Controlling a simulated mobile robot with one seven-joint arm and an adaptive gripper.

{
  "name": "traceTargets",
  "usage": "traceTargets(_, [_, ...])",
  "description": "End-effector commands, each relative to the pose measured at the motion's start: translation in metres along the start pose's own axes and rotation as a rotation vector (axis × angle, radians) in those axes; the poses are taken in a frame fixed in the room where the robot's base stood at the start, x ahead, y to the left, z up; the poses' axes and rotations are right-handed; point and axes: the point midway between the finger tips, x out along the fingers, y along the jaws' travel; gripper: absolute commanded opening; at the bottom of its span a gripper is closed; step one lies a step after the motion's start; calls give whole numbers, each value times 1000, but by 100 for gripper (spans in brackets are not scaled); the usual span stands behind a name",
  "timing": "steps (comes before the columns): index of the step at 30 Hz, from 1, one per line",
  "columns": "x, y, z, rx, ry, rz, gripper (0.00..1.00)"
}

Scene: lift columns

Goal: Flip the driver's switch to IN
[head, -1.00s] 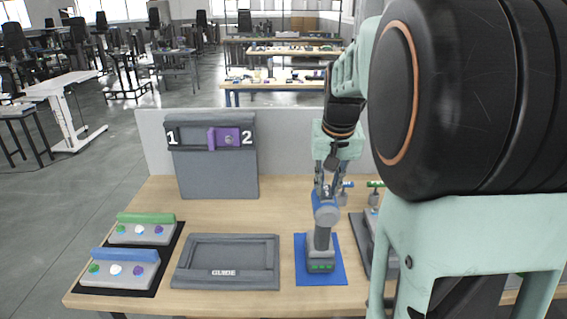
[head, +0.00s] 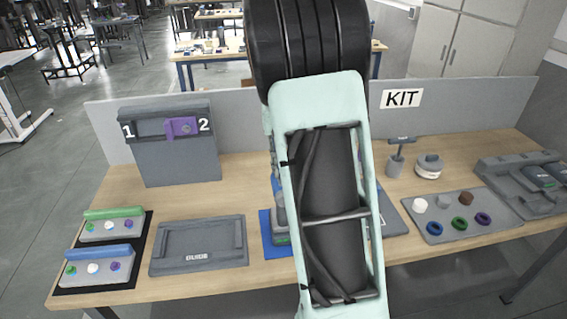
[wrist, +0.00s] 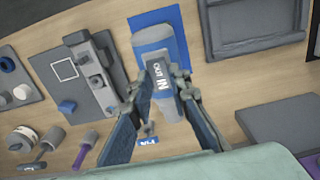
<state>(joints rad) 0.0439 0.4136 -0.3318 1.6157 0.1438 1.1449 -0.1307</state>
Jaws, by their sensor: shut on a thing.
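The driver (wrist: 150,45), a grey tool, is in the wrist view over a blue mat (wrist: 143,22). Its dark label face reads OUT and IN. My gripper (wrist: 160,82) has its two fingers on either side of the driver at this label and is shut on it. I cannot tell which way the switch is set. In the head view my arm covers most of the driver and the gripper. Only a bit of the driver (head: 279,222) and the left edge of the blue mat (head: 266,240) show.
A grey GUIDE tray (head: 198,262) lies left of the mat. A panel marked 1 and 2 with a purple slider (head: 183,127) stands behind. Racks with green and blue bars (head: 100,252) are far left. A KIT tray (head: 459,203) and grey fixture (head: 525,190) are right.

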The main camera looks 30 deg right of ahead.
Motion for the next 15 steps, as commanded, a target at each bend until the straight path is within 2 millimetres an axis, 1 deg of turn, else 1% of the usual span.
traceTargets(4, [0,0,0,0,1,0,0])
traceTargets(5, [0,0,0,0,1,0,18])
traceTargets(9, [0,0,0,0,1,0,34])
traceTargets(10, [0,0,0,0,1,0,35])
traceTargets(15, [0,0,0,0,1,0,35])
